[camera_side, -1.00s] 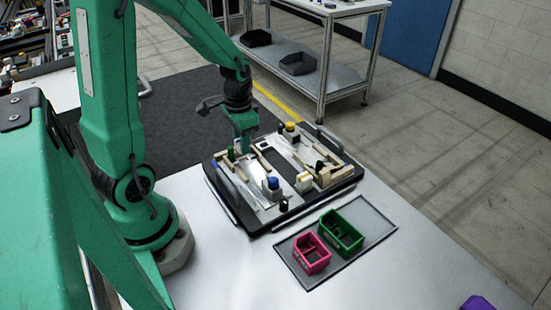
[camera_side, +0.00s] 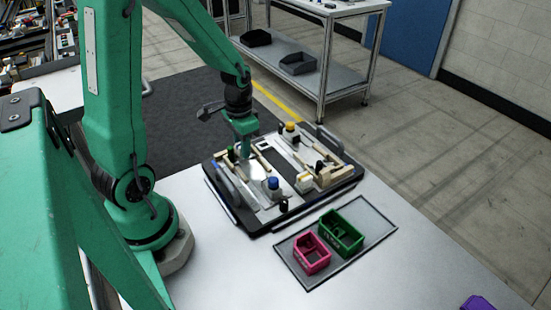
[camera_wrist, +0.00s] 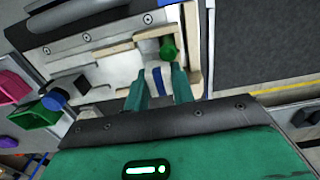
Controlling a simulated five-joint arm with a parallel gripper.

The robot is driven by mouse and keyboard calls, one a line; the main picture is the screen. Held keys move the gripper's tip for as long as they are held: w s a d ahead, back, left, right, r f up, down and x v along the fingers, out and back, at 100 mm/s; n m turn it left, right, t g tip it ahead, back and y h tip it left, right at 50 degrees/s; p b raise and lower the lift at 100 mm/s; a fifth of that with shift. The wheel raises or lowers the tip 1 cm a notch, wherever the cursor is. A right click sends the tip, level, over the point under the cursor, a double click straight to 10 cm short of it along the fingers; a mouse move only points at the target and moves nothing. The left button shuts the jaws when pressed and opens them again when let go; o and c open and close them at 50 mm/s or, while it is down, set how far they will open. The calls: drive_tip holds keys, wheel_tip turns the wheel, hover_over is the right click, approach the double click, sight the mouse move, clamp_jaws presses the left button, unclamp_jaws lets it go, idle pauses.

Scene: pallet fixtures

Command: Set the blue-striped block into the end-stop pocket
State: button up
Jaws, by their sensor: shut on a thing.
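The blue-striped block (camera_wrist: 157,78), pale with a blue band, sits between the two green fingers of my gripper (camera_wrist: 160,88) in the wrist view. My gripper is shut on it. Pale wooden strips (camera_wrist: 193,78) on the fixture plate border the area around the block, and a green knob (camera_wrist: 168,48) stands just beyond it. I cannot tell whether the block touches the strips or the pocket floor. In the side view my gripper (camera_side: 244,149) is low over the left back part of the pallet (camera_side: 238,213), and the block is too small to make out.
A blue knob (camera_side: 272,183) and a yellow knob (camera_side: 290,127) stand on the pallet, with wooden strips and grey handles (camera_side: 329,138). A tray (camera_side: 369,216) with a pink crate (camera_side: 311,254) and a green crate (camera_side: 342,232) lies to the front right.

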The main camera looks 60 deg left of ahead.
drive_tip(key=shift+f, duration=0.25)
drive_tip(key=o, duration=1)
drive_tip(key=shift+o, duration=0.2)
drive_tip(key=shift+r, duration=0.1)
drive_tip(key=shift+r, duration=3.8)
